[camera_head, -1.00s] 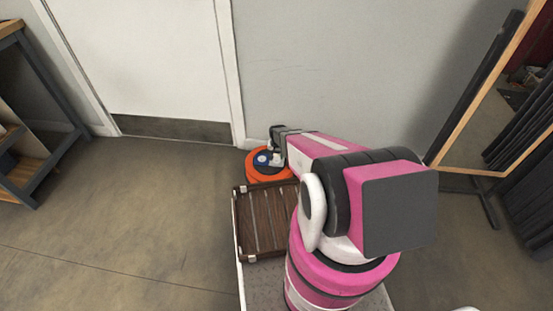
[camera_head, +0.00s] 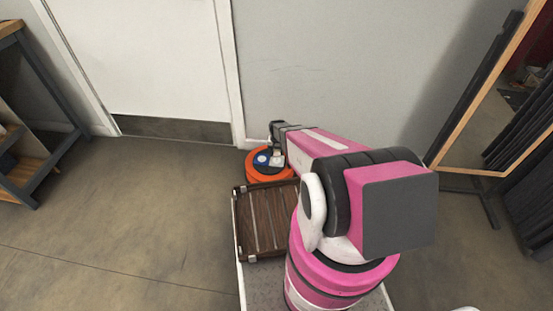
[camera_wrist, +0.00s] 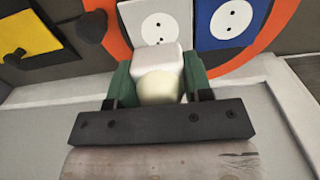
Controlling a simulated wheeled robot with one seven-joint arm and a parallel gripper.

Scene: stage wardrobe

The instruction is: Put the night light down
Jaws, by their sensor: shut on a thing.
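My gripper (camera_wrist: 160,95) is shut on the night light (camera_wrist: 160,80), a small white block with a cream rounded lamp, held between green fingers. In the wrist view it overlaps a white socket (camera_wrist: 158,24) with two holes, on a round orange-rimmed (camera_wrist: 273,38) thing. A blue-framed socket (camera_wrist: 231,20) lies to its right. I cannot tell whether the night light touches the socket. In the head view my gripper (camera_head: 275,160) is over the orange disc (camera_head: 257,179) by the wall; the night light cannot be made out there.
A yellow panel (camera_wrist: 20,33) and dark knobs (camera_wrist: 92,27) show in the wrist view. A brown slatted case (camera_head: 268,222) lies just in front of the disc. A door (camera_head: 160,60), a shelf unit (camera_head: 40,150) and a mirror (camera_head: 500,120) stand around. The floor at left is clear.

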